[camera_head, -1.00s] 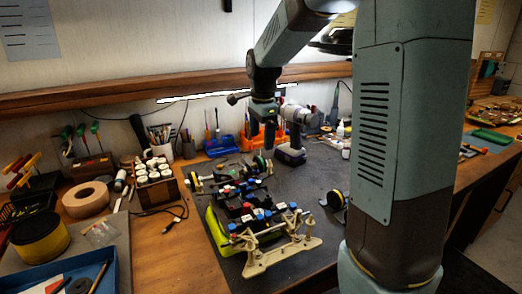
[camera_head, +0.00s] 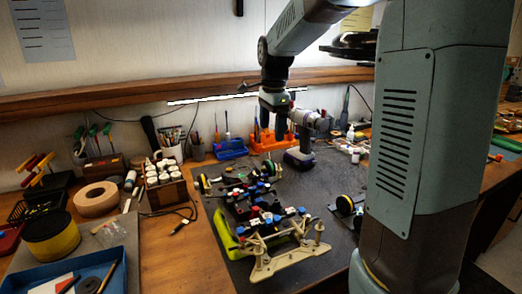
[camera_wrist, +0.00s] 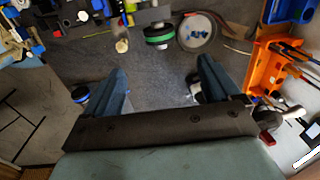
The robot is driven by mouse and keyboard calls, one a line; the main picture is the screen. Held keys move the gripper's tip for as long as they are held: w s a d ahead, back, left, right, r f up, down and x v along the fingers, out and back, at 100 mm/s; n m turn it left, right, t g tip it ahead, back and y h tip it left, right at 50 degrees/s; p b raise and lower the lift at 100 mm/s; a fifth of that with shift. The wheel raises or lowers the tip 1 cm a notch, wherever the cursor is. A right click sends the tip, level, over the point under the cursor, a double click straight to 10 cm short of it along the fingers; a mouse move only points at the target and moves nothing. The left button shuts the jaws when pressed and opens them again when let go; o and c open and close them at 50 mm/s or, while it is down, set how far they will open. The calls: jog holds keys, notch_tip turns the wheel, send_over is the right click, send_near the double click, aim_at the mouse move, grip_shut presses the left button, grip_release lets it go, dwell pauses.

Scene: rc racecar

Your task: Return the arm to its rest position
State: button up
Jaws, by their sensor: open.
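The RC car chassis (camera_head: 262,212) sits on the bench mat, in front of and below my gripper. A wheel with a green stripe (camera_wrist: 158,33) lies beyond the fingertips in the wrist view.
The orange holder (camera_wrist: 268,68) is close at right in the wrist view. A wooden shelf (camera_head: 130,92) runs along the wall behind my arm. A rack of white pots (camera_head: 165,185) and a tape roll (camera_head: 95,200) stand at left. Bare mat (camera_head: 320,185) lies right of the chassis.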

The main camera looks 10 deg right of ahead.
jog(key=s+d+r+n+t, duration=0.1)
jog(key=s+n+t, duration=0.1)
jog(key=s+n, duration=0.5)
jog(key=s+d+r+n+t, duration=0.1)
jog(key=s+n, duration=0.7)
jog(key=s, duration=1.2)
jog(key=shift+s+d+r+n+t, duration=0.2)
jog(key=shift+d+n+t, duration=0.1)
jog(key=shift+d+t, duration=0.5)
jog(key=shift+a, duration=0.1)
